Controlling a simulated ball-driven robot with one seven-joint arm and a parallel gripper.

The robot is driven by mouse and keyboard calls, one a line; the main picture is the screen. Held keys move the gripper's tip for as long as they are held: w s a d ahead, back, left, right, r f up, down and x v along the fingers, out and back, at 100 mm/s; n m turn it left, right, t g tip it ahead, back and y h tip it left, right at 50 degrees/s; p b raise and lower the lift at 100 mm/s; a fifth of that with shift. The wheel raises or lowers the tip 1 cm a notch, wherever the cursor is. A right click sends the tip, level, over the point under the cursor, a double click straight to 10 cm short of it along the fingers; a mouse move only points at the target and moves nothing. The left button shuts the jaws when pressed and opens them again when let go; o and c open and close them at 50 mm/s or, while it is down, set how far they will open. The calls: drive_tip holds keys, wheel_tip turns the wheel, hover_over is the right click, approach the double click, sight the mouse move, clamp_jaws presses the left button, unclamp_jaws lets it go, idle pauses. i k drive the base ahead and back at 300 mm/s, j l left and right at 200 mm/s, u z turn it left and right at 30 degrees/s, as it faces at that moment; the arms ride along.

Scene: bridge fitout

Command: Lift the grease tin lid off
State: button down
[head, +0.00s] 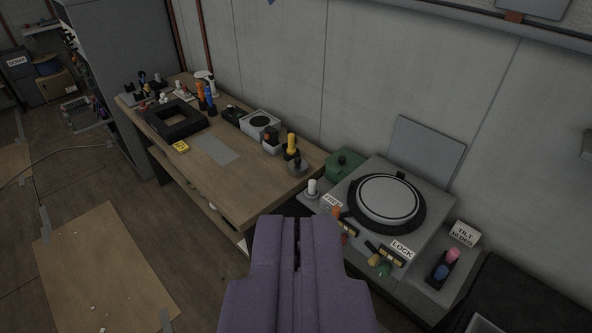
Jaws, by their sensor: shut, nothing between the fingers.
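My gripper (297,226) is purple, seen from behind at the bottom middle, with its two fingers together and nothing between them. It is in front of the workbench and apart from everything on it. A low green container with a dark knob on top (343,163) stands right of the bench, beside a grey machine. No label shows which of these is the grease tin, and I cannot tell whether a separate lid is on either one.
The wooden bench (245,200) holds a black square frame (176,119), bottles and a grey box (259,124). A tan board (103,265) lies on the floor at left.

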sight(297, 164)
drive_tip(key=i+u, duration=0.1)
drive_tip(key=i, duration=0.6)
drive_tip(key=i+u, duration=0.15)
drive_tip(key=i, duration=0.5)
drive_tip(key=i+u, duration=0.1)
drive_tip(key=i, duration=0.6)
drive_tip(key=i+l+u, duration=0.15)
drive_tip(key=i, duration=0.5)
